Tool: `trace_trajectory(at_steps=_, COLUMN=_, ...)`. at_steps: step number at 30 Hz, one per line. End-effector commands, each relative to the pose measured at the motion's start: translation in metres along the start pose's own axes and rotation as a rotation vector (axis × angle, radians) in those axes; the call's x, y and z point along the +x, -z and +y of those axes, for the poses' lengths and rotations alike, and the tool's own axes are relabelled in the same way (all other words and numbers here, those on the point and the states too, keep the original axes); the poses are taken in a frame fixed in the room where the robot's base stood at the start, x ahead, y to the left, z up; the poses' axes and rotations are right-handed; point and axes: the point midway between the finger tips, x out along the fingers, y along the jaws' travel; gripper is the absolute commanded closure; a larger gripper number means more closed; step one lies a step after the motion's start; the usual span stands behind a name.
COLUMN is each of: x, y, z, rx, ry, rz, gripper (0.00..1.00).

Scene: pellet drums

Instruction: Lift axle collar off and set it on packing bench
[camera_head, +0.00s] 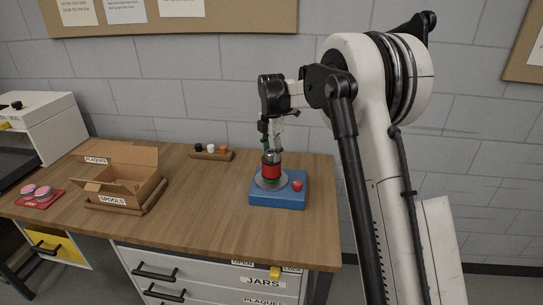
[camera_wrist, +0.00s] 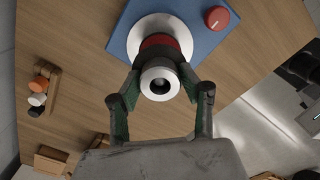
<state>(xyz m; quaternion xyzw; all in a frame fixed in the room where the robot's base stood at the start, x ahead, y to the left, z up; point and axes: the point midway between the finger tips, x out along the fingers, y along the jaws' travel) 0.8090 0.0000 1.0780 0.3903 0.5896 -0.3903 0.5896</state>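A blue base (camera_head: 278,195) stands on the wooden bench (camera_head: 215,215). On it are a grey round flange (camera_head: 262,184), a red ring (camera_head: 271,171) and a silver, hollow-ended cylinder above, with a red button (camera_head: 297,185) beside them. In the wrist view the silver cylinder (camera_wrist: 159,79) faces me, with the red ring (camera_wrist: 160,41) behind it. I cannot tell which part is the axle collar. My gripper (camera_wrist: 160,80) points down over the stack, its green-padded fingers on either side of the silver cylinder. Whether the pads touch it is unclear.
A cardboard box labelled SPOOLS (camera_head: 113,198) and a red tray with pink discs (camera_head: 38,196) stand at the left. A small rack of coloured pieces (camera_head: 211,153) lies at the back. The bench front between box and blue base is clear.

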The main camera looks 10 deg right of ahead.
Motion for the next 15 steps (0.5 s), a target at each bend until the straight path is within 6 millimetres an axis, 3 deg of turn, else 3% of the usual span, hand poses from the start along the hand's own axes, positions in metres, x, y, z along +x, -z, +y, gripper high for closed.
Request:
trace_trajectory(at_steps=1, x=-0.0001, y=0.0, z=0.0, rx=0.0, ry=0.0, rz=0.0, gripper=0.69)
trace_trajectory(at_steps=6, x=-0.0003, y=0.0, z=-0.0001, rx=0.0, ry=0.0, rz=0.0, gripper=0.9)
trace_trajectory(at_steps=15, x=-0.0026, y=0.0, z=0.0, rx=0.0, ry=0.0, rz=0.0, gripper=0.9)
